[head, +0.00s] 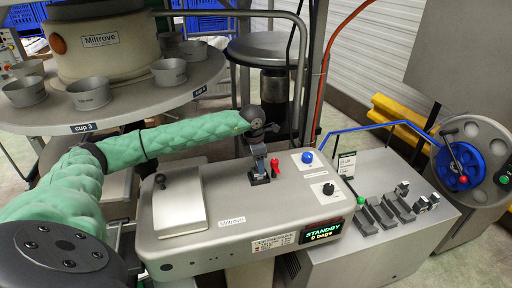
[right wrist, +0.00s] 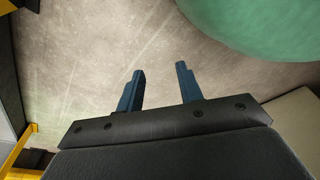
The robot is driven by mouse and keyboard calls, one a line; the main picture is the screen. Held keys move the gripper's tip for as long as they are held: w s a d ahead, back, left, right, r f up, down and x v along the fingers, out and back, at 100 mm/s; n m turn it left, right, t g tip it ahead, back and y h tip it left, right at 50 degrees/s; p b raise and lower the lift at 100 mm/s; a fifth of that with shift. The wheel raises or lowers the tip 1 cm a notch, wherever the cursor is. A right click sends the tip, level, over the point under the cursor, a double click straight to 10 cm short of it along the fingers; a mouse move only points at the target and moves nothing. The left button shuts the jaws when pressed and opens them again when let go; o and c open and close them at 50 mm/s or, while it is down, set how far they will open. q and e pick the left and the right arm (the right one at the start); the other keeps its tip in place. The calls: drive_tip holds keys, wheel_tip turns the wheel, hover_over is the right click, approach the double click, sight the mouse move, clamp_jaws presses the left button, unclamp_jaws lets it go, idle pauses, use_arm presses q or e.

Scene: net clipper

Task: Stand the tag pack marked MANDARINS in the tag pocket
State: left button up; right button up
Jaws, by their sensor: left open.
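My left gripper (head: 260,158) is above the top of the grey Miltrove machine (head: 228,205), pointing down, open. Its fingers are close to a small black fitting (head: 260,179) beside a red part; I cannot tell whether they touch. No pack marked MANDARINS can be read. Several small grey and black blocks (head: 380,213) stand in a row on the lower grey top at the right; any lettering on them is too small to read. I cannot tell which part is the tag pocket. My right gripper (right wrist: 161,72) shows in the right wrist view, fingers apart and empty, over bare floor.
A lidded plate (head: 181,200), a blue knob (head: 307,157), a black knob (head: 328,189) and a STANDBY display (head: 323,230) are on the machine. A small sign (head: 347,164) stands behind.

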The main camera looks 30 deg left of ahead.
sight(255, 170)
use_arm(q)
drive_tip(key=r+b, duration=0.1)
drive_tip(key=r, duration=0.2)
drive_tip(key=shift+s+a+r+b, duration=0.15)
drive_tip(key=shift+a+r+b, duration=0.05)
drive_tip(key=shift+b, duration=0.15)
wheel_tip(255, 170, up, 7)
drive_tip(key=b, duration=0.2)
drive_tip(key=shift+s+a+b, duration=0.25)
drive_tip(key=shift+s+b, duration=0.1)
drive_tip(key=shift+b, duration=0.05)
use_arm(e)
drive_tip(key=w+a+r, duration=0.3)
drive_tip(key=w+r, duration=0.3)
drive_tip(key=r, duration=0.2)
drive_tip(key=shift+a, duration=0.4)
drive_tip(key=shift+w, duration=0.1)
